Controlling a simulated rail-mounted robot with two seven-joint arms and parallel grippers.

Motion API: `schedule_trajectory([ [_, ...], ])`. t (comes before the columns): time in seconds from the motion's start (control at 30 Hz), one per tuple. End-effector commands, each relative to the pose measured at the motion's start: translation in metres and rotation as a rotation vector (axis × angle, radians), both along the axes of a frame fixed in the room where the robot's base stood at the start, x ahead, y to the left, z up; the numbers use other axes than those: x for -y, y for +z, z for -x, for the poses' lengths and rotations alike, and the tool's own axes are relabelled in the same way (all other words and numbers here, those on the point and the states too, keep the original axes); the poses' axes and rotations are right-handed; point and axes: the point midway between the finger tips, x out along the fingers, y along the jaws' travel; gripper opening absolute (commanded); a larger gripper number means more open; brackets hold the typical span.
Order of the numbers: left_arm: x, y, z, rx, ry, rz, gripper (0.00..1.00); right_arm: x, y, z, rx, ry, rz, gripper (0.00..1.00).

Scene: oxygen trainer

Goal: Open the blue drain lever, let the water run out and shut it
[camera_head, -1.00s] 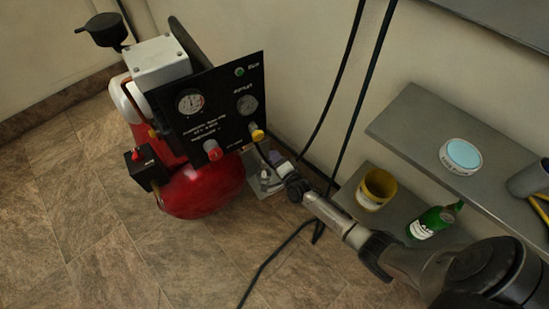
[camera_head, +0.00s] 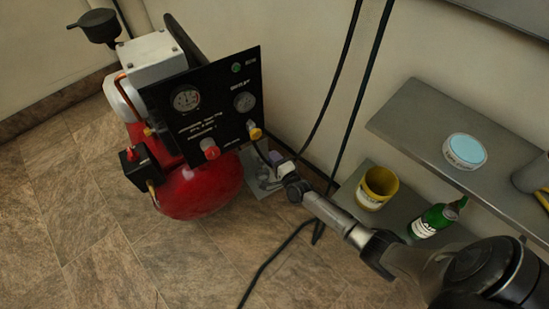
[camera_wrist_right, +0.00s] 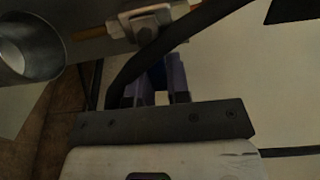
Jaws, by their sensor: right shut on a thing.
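The red compressor (camera_head: 200,192) with a black gauge panel (camera_head: 212,112) stands on the floor at the left in the head view. My right gripper (camera_head: 274,158) is low, just right of the tank, behind the panel's lower right corner. In the right wrist view its purplish fingers (camera_wrist_right: 160,84) are shut on a dark blue piece (camera_wrist_right: 158,72), which looks like the drain lever. Most of the lever is hidden by the fingers and a dark hose. I cannot see any running water. My left gripper is not in view.
A metal cup (camera_wrist_right: 25,50) and a pale fitting (camera_wrist_right: 145,22) are close to the fingers in the wrist view. A grey shelf (camera_head: 415,115), a yellow pot (camera_head: 377,188) and a green bottle (camera_head: 436,218) are at the right. Black cables (camera_head: 335,110) hang beside my arm.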

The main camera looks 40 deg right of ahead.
Motion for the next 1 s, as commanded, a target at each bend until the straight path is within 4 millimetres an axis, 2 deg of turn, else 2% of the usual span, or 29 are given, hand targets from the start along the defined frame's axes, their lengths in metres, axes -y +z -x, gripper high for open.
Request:
schedule_trajectory([
  [0.1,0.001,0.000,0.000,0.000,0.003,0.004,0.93,0.000,0.000,0.000,0.000,0.000,-0.004,0.00],
  [0.13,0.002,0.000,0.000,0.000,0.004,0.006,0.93,0.000,0.000,0.000,0.000,0.000,-0.004,0.18],
  [0.4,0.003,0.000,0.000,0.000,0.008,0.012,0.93,0.000,0.000,0.000,-0.001,0.000,-0.002,0.43],
  [0.73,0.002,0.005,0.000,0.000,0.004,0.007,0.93,-0.001,0.001,0.006,-0.002,0.000,0.000,0.43],
  [0.87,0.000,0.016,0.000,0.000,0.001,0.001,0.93,-0.004,0.003,0.024,-0.004,0.001,0.000,0.43],
  [1.0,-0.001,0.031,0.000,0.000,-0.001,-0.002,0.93,-0.009,0.004,0.051,-0.004,0.000,-0.001,0.43],
])
